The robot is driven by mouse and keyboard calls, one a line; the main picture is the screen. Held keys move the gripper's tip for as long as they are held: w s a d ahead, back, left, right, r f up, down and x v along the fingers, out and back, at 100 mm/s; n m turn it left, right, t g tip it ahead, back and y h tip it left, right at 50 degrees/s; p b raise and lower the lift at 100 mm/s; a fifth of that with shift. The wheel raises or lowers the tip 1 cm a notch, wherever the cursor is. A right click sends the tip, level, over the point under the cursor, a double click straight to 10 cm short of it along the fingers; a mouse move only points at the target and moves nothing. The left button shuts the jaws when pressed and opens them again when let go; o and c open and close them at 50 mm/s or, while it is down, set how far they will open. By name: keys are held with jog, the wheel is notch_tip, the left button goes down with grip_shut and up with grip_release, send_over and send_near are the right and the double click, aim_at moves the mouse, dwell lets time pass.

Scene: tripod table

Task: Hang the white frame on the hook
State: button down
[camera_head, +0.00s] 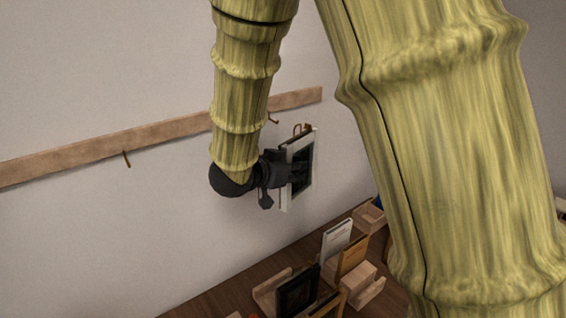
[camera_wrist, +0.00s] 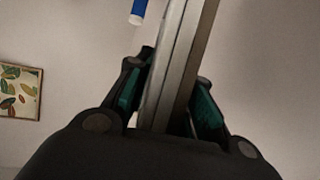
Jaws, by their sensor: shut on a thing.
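The white frame (camera_head: 285,183) is held upright in the air above the table, close to the wall, in the head view. A small loop shows at its top. In the wrist view the frame (camera_wrist: 180,70) appears edge-on between the fingers. My gripper (camera_head: 292,172) is shut on it; the two fingers also show in the wrist view (camera_wrist: 168,105). A brass hook (camera_head: 273,118) on the wooden rail (camera_head: 170,131) is just above and left of the frame, apart from it. Another hook (camera_head: 126,158) is further left on the rail.
Below, a dark wooden table (camera_head: 215,291) holds wooden stands (camera_head: 270,290) with a black frame (camera_head: 298,291), a white item (camera_head: 337,238) and a brown one (camera_head: 352,256). A leaf picture (camera_wrist: 20,92) hangs on a wall. A blue object (camera_wrist: 138,10) shows at the wrist view's top.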

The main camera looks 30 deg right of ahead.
jog(key=shift+s+r, duration=0.2)
jog(key=shift+r, duration=0.1)
jog(key=w, duration=0.2)
jog(key=shift+w+a+f+b, duration=0.2)
jog(key=shift+w+a+b, duration=0.1)
jog(key=shift+a+b, duration=0.1)
jog(key=w+f, duration=0.1)
jog(key=w, duration=0.5)
jog(key=shift+w+a, duration=0.3)
jog(key=shift+a, duration=0.15)
dwell(0.3)
jog(key=shift+f, duration=0.25)
dwell(0.5)
jog(key=c, duration=1.2)
grip_release()
jog(key=shift+o, duration=0.2)
